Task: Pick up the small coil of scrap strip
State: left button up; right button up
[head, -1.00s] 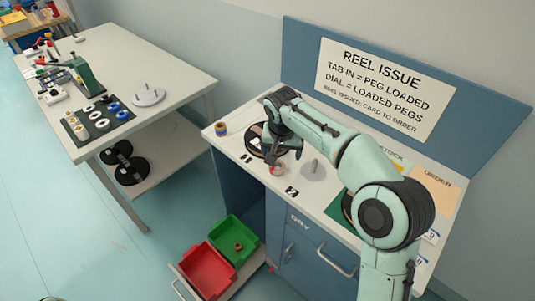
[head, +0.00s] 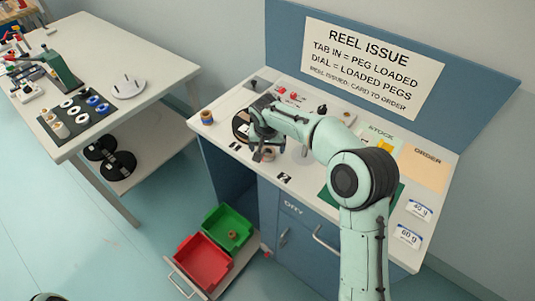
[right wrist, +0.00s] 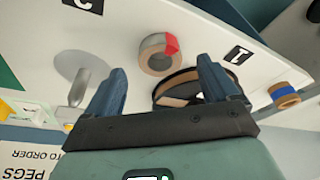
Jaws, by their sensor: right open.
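The small coil (head: 268,155), a tan-grey ring with a red tab, lies on the white top of the reel issue bench. In the right wrist view the coil (right wrist: 153,56) shows past my fingertips, in the gap between them. My right gripper (head: 259,154) is over the bench just beside the coil in the head view. In the right wrist view this gripper (right wrist: 163,72) is open, with nothing between its fingers. Whether a finger touches the coil cannot be told. My left gripper is not in view.
A black reel (right wrist: 185,90) lies close by the coil. A blue and orange roll (head: 207,117) stands at the bench's left corner. A grey spindle (right wrist: 76,85) stands on the other side. Red (head: 204,262) and green (head: 212,219) bins are below; the green one holds a brown coil.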

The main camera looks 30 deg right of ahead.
aim_at(267, 152)
jog(key=shift+x, duration=1.55)
jog(key=c, duration=1.2)
jog(key=shift+r, duration=0.15)
